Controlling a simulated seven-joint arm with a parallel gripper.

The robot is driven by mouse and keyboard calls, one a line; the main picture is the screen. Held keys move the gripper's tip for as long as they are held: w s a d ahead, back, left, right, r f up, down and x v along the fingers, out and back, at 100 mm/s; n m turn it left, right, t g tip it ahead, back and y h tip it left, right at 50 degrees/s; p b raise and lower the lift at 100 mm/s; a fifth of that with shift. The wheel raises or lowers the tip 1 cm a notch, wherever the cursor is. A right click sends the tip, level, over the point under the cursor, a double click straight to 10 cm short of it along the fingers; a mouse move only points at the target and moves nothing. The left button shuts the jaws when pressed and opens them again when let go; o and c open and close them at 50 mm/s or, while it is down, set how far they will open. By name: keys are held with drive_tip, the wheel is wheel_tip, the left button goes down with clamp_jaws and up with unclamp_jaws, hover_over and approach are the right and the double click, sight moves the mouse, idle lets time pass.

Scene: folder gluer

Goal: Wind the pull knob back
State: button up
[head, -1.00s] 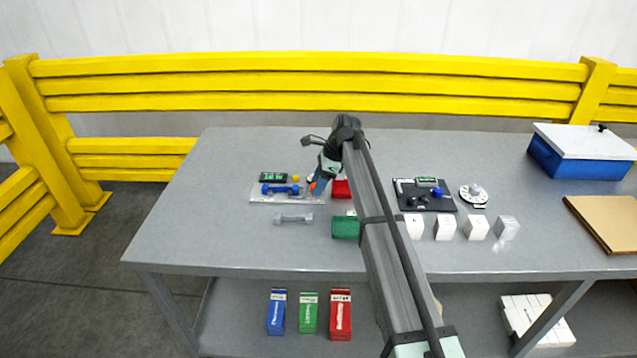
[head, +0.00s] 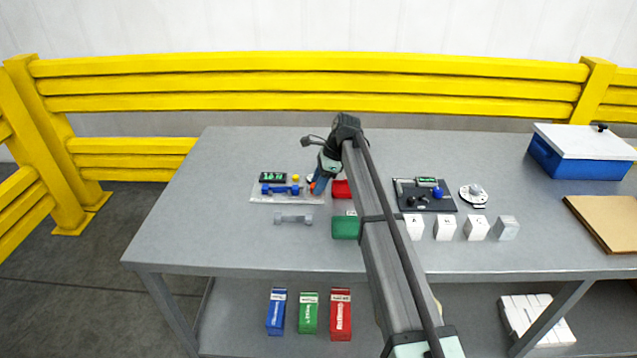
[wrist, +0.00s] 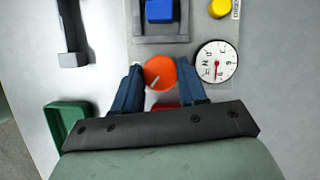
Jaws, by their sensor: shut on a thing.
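The round orange-red knob (wrist: 160,73) with a pale pointer line sits on the light panel in the wrist view. My gripper (wrist: 160,66) is shut on it, with one blue finger on each side. A round white dial (wrist: 216,62) with letters and a red needle pointing down is just right of the knob. In the head view my gripper (head: 318,187) is at the right end of the panel (head: 262,198), and a bit of the orange knob (head: 313,187) shows beside the fingers. The dial is mostly hidden there.
The panel also carries a blue part (wrist: 159,11), a yellow button (wrist: 219,8) and a display (head: 272,177). A grey bar (head: 293,219), red bin (head: 341,190) and green bin (head: 346,228) are close by. A black panel (head: 424,195) and several white blocks stand to the right.

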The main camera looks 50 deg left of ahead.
drive_tip(key=n, duration=0.2)
drive_tip(key=n+h, duration=0.1)
drive_tip(key=n, duration=0.1)
drive_tip(key=n+g+h, duration=0.1)
drive_tip(key=n, duration=0.1)
drive_tip(key=shift+a+n, duration=0.25)
drive_tip(key=shift+n, duration=0.05)
drive_tip(key=n+h, duration=0.1)
drive_tip(key=n, duration=0.2)
drive_tip(key=n+h, duration=0.1)
drive_tip(key=n, duration=0.2)
drive_tip(key=shift+a+t+h, duration=0.1)
drive_tip(key=shift+t+h, duration=0.2)
drive_tip(key=o, duration=0.8)
drive_tip(key=shift+c, duration=0.2)
drive_tip(key=shift+r, duration=0.1)
drive_tip(key=shift+w+a+r, duration=0.1)
drive_tip(key=shift+w+r, duration=0.1)
drive_tip(key=shift+r, duration=0.25)
drive_tip(key=w+a, duration=0.2)
drive_tip(key=w, duration=0.1)
drive_tip(key=w+a, duration=0.2)
drive_tip(key=w, duration=0.2)
drive_tip(key=w+a, duration=0.2)
drive_tip(key=w, duration=0.1)
drive_tip(key=shift+w, duration=0.25)
